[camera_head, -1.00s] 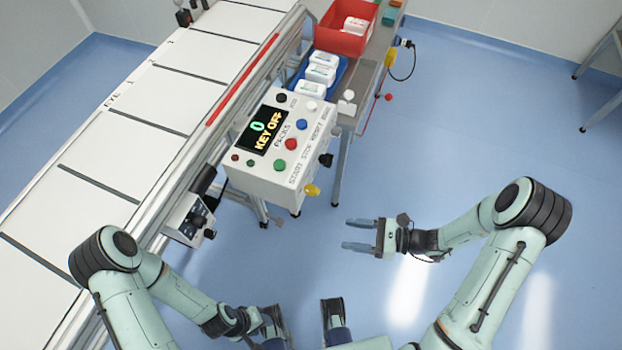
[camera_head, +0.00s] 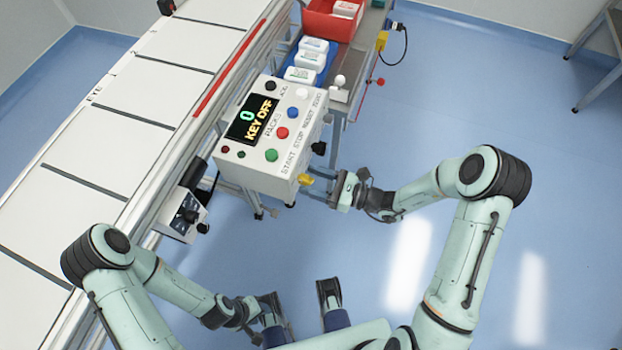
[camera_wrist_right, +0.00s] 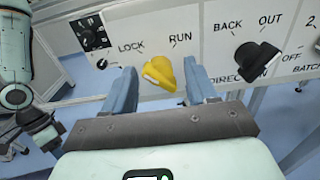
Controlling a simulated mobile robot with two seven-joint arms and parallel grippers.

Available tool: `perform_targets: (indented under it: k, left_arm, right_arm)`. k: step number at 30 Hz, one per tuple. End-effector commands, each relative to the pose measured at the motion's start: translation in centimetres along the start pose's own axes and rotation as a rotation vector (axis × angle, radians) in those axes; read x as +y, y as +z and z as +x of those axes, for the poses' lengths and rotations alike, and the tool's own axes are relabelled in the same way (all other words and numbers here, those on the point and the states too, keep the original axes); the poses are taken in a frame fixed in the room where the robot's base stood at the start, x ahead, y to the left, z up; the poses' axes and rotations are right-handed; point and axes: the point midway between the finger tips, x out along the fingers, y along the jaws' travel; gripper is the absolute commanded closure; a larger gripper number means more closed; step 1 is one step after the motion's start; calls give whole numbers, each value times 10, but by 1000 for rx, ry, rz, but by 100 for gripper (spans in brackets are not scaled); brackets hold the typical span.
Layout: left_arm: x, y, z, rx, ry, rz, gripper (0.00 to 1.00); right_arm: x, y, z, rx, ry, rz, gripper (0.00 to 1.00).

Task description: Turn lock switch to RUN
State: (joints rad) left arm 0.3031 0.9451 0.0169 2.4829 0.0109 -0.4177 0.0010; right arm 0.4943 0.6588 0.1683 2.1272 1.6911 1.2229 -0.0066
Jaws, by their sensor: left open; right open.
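The yellow lock switch (camera_head: 306,180) sticks out of the lower front side of the white control box (camera_head: 262,172). In the right wrist view the yellow knob (camera_wrist_right: 160,73) sits below and between the printed words LOCK and RUN. My right gripper (camera_head: 318,190) is open right beside it. In the wrist view its two blue fingers (camera_wrist_right: 160,85) lie left and right of the knob; I cannot tell whether they touch it. The box's display (camera_head: 252,120) reads 0 and KEY OFF. My left gripper (camera_head: 254,308) is low, away from the box.
A black switch (camera_wrist_right: 252,58) labelled BACK and OUT is right of the yellow one. Coloured buttons sit on the box top. The conveyor (camera_head: 105,150) runs along the left. A red bin (camera_head: 325,22) and white packs (camera_head: 305,65) stand behind.

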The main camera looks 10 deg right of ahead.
Motion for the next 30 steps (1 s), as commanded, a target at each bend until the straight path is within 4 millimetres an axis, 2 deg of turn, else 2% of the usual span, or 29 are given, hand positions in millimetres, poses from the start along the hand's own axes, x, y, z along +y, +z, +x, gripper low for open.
perform_targets:
  k: [4,12,17,30]
  left_arm:
    - [0,0,0,1,0,0,57]
    - [0,0,0,1,0,0,57]
    - [0,0,0,1,0,0,57]
    - [1,2,-5,-5,-1,0,57]
  right_arm:
    - [0,0,8,-1,0,0,43]
    - [0,0,9,-1,0,0,43]
    - [0,0,9,0,0,0,95]
    - [-1,0,8,4,-3,51,96]
